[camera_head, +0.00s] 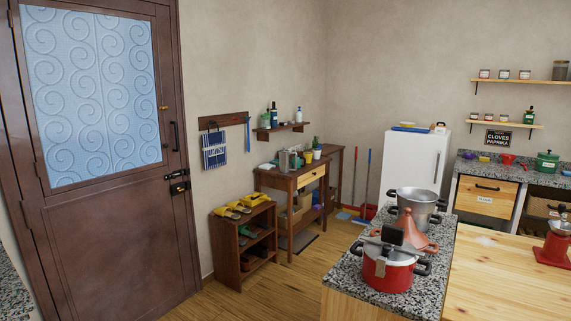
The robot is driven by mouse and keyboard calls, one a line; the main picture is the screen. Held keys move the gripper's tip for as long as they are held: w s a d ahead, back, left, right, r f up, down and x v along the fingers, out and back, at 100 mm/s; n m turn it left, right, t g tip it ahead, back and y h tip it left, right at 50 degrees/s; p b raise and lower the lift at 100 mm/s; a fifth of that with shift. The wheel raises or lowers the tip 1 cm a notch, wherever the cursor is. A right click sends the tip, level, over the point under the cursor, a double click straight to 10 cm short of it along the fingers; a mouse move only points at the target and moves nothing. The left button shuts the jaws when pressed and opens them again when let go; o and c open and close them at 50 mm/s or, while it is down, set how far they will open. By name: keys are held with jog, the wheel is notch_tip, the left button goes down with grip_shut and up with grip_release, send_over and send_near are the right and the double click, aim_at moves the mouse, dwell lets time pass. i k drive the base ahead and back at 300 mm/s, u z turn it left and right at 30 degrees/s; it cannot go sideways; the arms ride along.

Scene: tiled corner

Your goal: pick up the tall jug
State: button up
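A grey, upright vessel (283,161) that may be the tall jug stands on the small dark wooden table against the back wall. It is small in the picture, and other items stand close around it, so its handle and spout are not clear. My gripper is not in view.
A granite counter with a red pressure cooker (388,272), a terracotta tagine (409,231) and a steel pot (416,208) fills the right foreground. Wooden floor (290,285) lies open between.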

aim_at(284, 157)
jog(key=u, duration=0.55)
jog(key=i, duration=4.55)
jog(key=u, duration=3.7)
jog(key=k, duration=2.65)
